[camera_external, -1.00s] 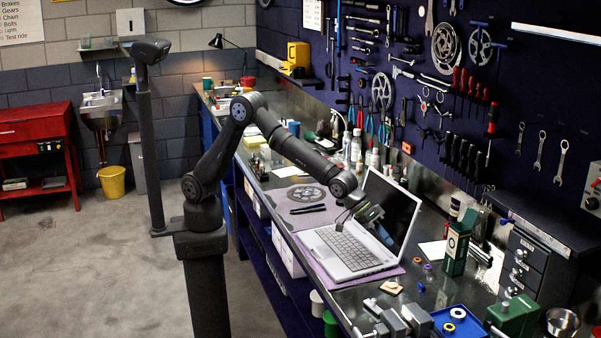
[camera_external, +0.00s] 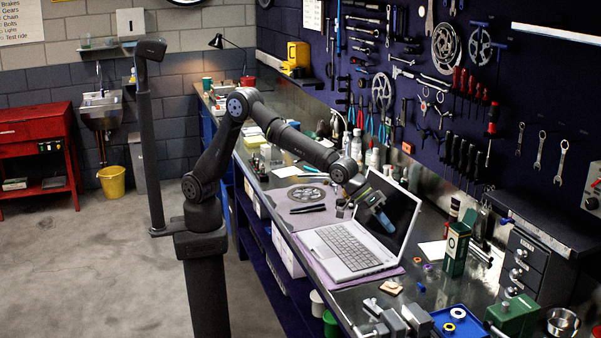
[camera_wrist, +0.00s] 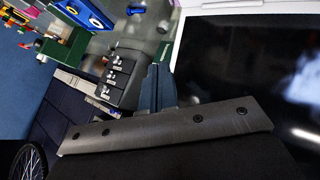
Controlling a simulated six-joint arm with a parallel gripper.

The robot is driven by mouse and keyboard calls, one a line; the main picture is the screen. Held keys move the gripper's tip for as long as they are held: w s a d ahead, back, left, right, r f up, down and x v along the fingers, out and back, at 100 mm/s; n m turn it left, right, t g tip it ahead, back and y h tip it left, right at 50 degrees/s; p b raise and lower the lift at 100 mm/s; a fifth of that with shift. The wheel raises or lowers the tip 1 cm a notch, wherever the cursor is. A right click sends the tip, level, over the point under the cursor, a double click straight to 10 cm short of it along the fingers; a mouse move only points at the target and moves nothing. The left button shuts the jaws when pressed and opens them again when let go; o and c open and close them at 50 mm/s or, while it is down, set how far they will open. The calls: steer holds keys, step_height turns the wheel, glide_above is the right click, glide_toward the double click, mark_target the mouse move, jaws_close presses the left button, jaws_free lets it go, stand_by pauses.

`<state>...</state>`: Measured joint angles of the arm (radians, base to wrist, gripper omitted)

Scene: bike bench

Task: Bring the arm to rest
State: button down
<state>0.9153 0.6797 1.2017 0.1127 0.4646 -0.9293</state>
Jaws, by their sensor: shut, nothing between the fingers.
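My gripper (camera_external: 383,217) is above the bench, in front of the dark screen of an open silver laptop (camera_external: 346,247). Its fingers are together with nothing held. In the wrist view the shut fingers (camera_wrist: 158,88) stick out beyond a dark bar, with the laptop screen (camera_wrist: 245,75) to their right. I cannot tell from the pictures how wide the gap between fingers and screen is.
The laptop stands on a purple mat (camera_external: 312,219). A dark green box (camera_external: 455,249), a drawer cabinet (camera_external: 532,258) and a blue tray (camera_external: 462,328) are to its right. A disc (camera_external: 306,194) lies to its left. A tool wall rises behind. The floor (camera_external: 90,265) at left is clear.

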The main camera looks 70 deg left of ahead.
step_height(320, 180, down, 5)
steer(key=shift+s+a+f, duration=0.1)
steer(key=shift+f, duration=0.05)
step_height(320, 180, up, 7)
steer(key=s+m+g+y, duration=0.1)
steer(key=s+m, duration=0.1)
steer(key=m, duration=0.4)
steer(key=f+n, duration=0.1)
steer(key=n, duration=0.1)
steer(key=w+f+n, duration=0.1)
steer(key=f+n, duration=0.1)
steer(key=w+f+n+t+h, duration=0.1)
steer(key=f+n, duration=0.1)
steer(key=shift+w, duration=0.1)
stand_by(0.3)
steer(key=shift+f, duration=0.75)
steer(key=shift+r, duration=1.3)
